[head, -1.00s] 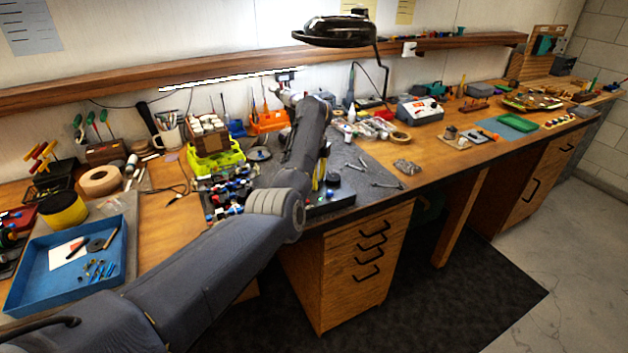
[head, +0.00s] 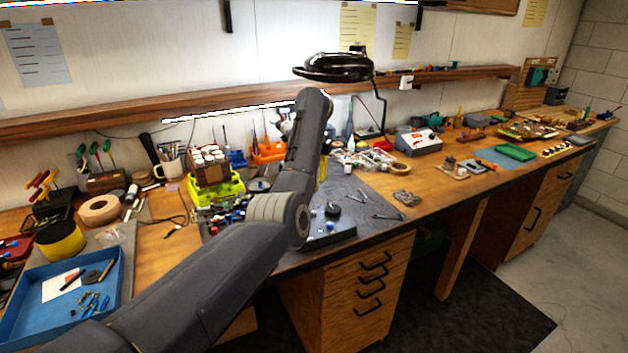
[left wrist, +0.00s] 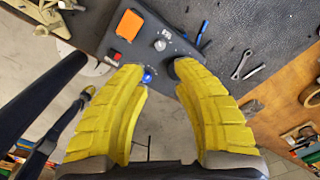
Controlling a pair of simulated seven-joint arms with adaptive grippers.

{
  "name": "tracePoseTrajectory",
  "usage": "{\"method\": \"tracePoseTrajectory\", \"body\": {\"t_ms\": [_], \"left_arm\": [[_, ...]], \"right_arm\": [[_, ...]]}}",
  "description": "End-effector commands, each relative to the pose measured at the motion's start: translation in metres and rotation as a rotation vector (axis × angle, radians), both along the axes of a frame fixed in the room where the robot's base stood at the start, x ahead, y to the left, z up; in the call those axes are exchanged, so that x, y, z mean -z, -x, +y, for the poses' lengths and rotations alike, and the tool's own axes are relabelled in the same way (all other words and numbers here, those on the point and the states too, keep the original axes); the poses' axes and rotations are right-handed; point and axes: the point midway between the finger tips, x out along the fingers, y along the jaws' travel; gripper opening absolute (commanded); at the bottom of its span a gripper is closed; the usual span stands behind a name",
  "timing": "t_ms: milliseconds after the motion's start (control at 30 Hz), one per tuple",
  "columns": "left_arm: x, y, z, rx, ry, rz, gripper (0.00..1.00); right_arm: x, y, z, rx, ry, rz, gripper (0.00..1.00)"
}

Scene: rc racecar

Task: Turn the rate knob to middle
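A dark grey control box (head: 338,234) sits at the bench's front edge, partly hidden by my left arm. In the left wrist view the box (left wrist: 128,52) carries an orange rectangle (left wrist: 129,24), a small red part (left wrist: 117,57), a silver knob (left wrist: 161,44), a blue knob (left wrist: 147,77) and a dark knob (left wrist: 174,68). I cannot read which is the rate knob. My left gripper (left wrist: 160,70) has yellow fingers spread apart over the box. The blue knob shows beside the left fingertip; the right fingertip partly covers the dark knob. Contact cannot be told. My right gripper is not in view.
Wrenches (left wrist: 242,66) lie on the dark mat right of the box. A lamp (head: 335,68) hangs above. A lime tray (head: 215,188) and a blue tray (head: 60,298) stand to the left.

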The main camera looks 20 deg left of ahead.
Motion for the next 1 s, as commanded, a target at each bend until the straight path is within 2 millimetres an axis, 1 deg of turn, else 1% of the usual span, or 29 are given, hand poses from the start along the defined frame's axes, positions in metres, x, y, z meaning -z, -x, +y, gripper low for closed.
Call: {"method": "tracePoseTrajectory", "body": {"t_ms": [133, 400, 433, 467, 500, 567, 700, 800, 900, 1000], "left_arm": [[-0.006, 0.0, 0.0, 0.001, -0.001, -0.001, 0.27], [-0.006, 0.0, 0.0, 0.0, 0.0, 0.0, 0.27], [-0.006, 0.0, 0.0, 0.0, 0.0, 0.0, 0.33], [-0.007, 0.0, 0.0, -0.001, 0.0, -0.001, 0.36], [-0.009, 0.0, 0.0, -0.009, 0.0, -0.002, 0.39], [-0.016, -0.001, 0.0, -0.042, 0.001, -0.004, 0.39], [-0.04, -0.002, 0.0, -0.174, 0.002, -0.006, 0.39], [-0.053, -0.001, 0.0, -0.249, 0.001, -0.004, 0.39], [-0.058, 0.0, 0.0, -0.294, 0.0, -0.002, 0.39], [-0.054, 0.0, 0.001, -0.308, -0.001, -0.001, 0.39]], "right_arm": [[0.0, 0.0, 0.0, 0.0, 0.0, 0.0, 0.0], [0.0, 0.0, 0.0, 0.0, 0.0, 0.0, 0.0], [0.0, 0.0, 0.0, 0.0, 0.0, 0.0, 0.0], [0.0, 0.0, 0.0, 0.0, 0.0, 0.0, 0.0], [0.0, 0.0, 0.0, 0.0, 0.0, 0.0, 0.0], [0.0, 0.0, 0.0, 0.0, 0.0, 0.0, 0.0], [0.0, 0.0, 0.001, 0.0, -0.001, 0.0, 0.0], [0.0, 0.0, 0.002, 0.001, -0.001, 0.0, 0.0], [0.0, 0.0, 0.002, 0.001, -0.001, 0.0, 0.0], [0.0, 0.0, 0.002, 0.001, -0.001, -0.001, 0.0]]}}
